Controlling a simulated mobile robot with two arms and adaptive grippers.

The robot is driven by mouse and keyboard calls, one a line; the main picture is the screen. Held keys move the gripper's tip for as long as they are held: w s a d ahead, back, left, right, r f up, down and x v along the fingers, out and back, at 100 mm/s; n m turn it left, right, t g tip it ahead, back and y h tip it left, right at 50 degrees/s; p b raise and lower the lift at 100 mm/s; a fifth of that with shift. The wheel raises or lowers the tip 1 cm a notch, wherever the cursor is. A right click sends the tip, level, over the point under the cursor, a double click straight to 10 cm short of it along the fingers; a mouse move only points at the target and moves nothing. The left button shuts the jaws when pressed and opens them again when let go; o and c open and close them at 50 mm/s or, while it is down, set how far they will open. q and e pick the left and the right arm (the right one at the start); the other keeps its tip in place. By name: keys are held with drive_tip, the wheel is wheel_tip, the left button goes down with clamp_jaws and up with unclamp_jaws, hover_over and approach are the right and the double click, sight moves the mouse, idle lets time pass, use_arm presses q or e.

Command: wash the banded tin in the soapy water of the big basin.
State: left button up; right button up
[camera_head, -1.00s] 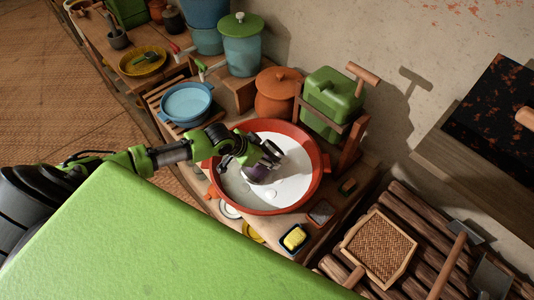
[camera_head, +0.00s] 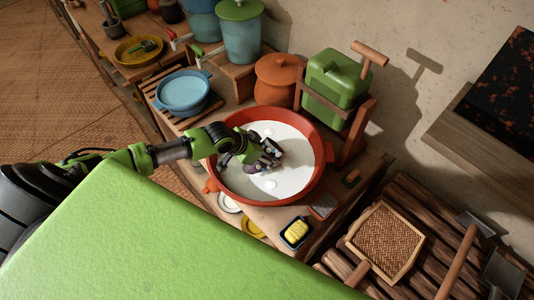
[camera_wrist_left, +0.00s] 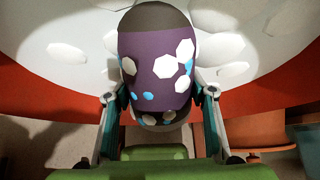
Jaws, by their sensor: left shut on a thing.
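The big basin (camera_head: 318,178) is red-orange and holds white soapy water (camera_head: 290,180) with pale foam lumps. My left gripper (camera_head: 268,158) reaches down over the water inside the rim. In the left wrist view my left gripper (camera_wrist_left: 160,108) is shut on the banded tin (camera_wrist_left: 150,62), with a finger on each side. The tin has a wide purple band and a dark grey end. White flecks like foam and blue patches show on it. The gripper mostly hides the tin in the head view. I cannot tell how deep it sits. My right gripper is not in view.
A blue bowl (camera_head: 183,92) stands left of the basin. An orange lidded pot (camera_head: 278,82) and a green can (camera_head: 334,82) stand behind it. A yellow sponge in a dish (camera_head: 296,232) lies in front. A woven-topped wooden frame (camera_head: 385,243) is at the right.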

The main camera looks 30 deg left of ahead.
sight(269, 144)
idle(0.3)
use_arm(q)
wheel_tip(269, 144, up, 6)
drive_tip(key=p, duration=0.6)
drive_tip(key=shift+r, duration=0.1)
drive_tip(key=shift+r+p, duration=1.15)
drive_tip(key=shift+r, duration=0.65)
wheel_tip(269, 144, up, 8)
idle(0.5)
